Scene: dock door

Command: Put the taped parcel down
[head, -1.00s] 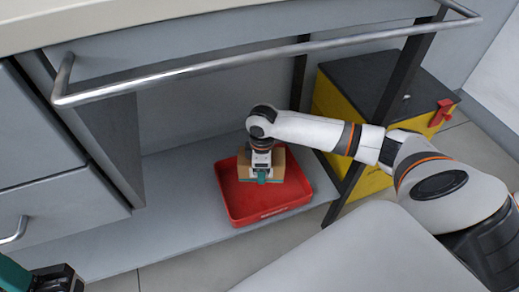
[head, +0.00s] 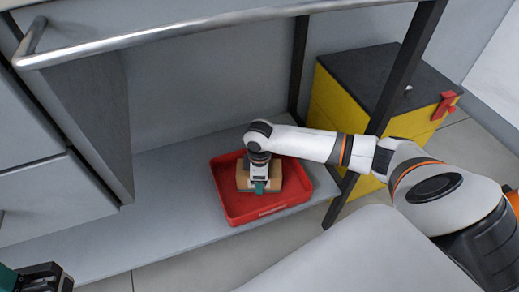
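The taped parcel (head: 243,181) is a small tan box inside the red tray (head: 231,206), in the head view. My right gripper (head: 259,187), with teal fingertips, reaches down over it from above and appears shut on it. The gripper hides the middle of the parcel. The parcel sits low within the tray walls; whether its underside touches the tray floor is hidden. My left gripper (head: 45,280) is partly in view at the bottom left corner, away from the tray. Its fingers are cut off by the frame edge.
The tray stands on a low grey shelf (head: 160,222) under a counter. A metal rail (head: 190,33) runs across above it. A dark post (head: 400,90) and a yellow box with a black lid (head: 370,75) stand to the right. The shelf left of the tray is clear.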

